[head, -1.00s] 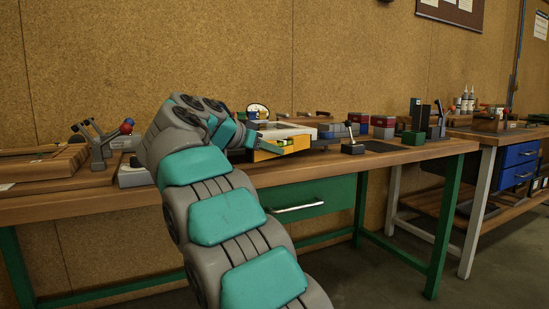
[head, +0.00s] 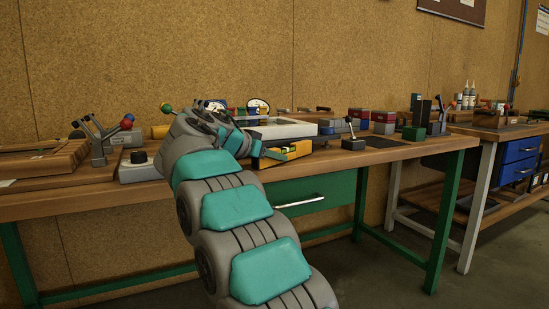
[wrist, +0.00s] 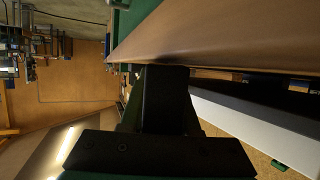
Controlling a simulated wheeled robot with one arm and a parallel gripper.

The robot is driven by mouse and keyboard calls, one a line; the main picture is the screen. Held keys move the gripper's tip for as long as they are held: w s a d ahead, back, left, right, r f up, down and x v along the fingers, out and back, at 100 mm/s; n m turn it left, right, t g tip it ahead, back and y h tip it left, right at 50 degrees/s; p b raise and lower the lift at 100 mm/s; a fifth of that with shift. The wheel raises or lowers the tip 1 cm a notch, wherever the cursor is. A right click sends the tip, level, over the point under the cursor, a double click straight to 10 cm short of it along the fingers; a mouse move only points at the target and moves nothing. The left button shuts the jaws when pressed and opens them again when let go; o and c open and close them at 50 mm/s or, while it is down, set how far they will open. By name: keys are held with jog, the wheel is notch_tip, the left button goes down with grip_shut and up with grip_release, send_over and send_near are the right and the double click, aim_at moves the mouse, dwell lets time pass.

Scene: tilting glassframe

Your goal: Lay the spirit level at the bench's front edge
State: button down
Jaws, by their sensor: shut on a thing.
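The yellow spirit level (head: 295,151) with a green vial shows in the head view at the bench's front edge, above the green drawer. My gripper (head: 266,154) is shut on its left part. I cannot tell whether the level touches the bench top or hangs just above it. The wooden bench (head: 390,153) has green legs. In the wrist view a dark finger reaches toward the brown bench surface (wrist: 215,40), and I cannot make out the level there.
A pale glass frame (head: 290,130) lies behind the level. A dial gauge (head: 257,107) stands behind it. A small black-based stand (head: 353,144) is to the right. Lever clamps (head: 100,140) stand at the left. Red and grey blocks (head: 383,122) sit further right.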

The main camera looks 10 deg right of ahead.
jog(key=shift+f, duration=0.2)
jog(key=c, duration=0.6)
grip_release()
jog(key=shift+c, duration=0.2)
jog(key=shift+r, duration=0.15)
jog(key=shift+r, duration=0.2)
jog(key=v, duration=1.2)
jog(key=shift+f, duration=0.1)
